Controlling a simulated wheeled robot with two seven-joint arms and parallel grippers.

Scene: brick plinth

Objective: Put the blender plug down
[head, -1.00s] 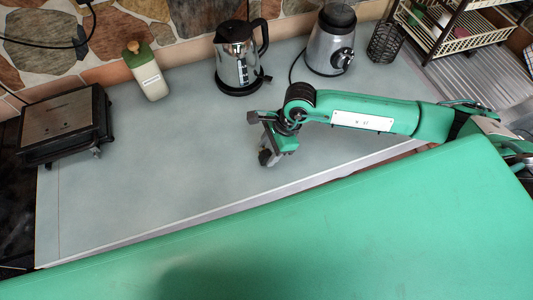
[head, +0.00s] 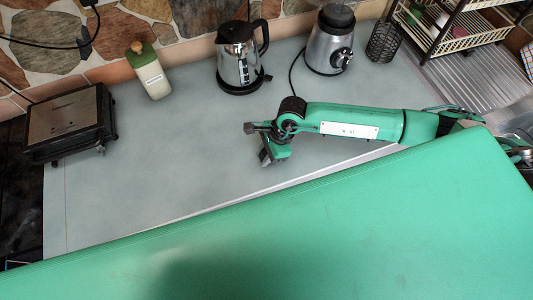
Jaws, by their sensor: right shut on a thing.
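The blender (head: 329,45), a silver base with a black knob, stands at the back right of the counter. Its black cord (head: 293,72) runs down from its left side toward my right wrist. My right gripper (head: 266,160) hangs over the grey counter near its front edge, pointing down. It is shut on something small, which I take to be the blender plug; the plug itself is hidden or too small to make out. My left gripper is out of view.
A kettle (head: 238,62) stands left of the blender. A wire holder (head: 383,42) and a dish rack (head: 455,40) are at the right. A bottle (head: 151,76) and a black grill (head: 70,122) are at the left. The grey counter (head: 160,160) is clear in its middle and left.

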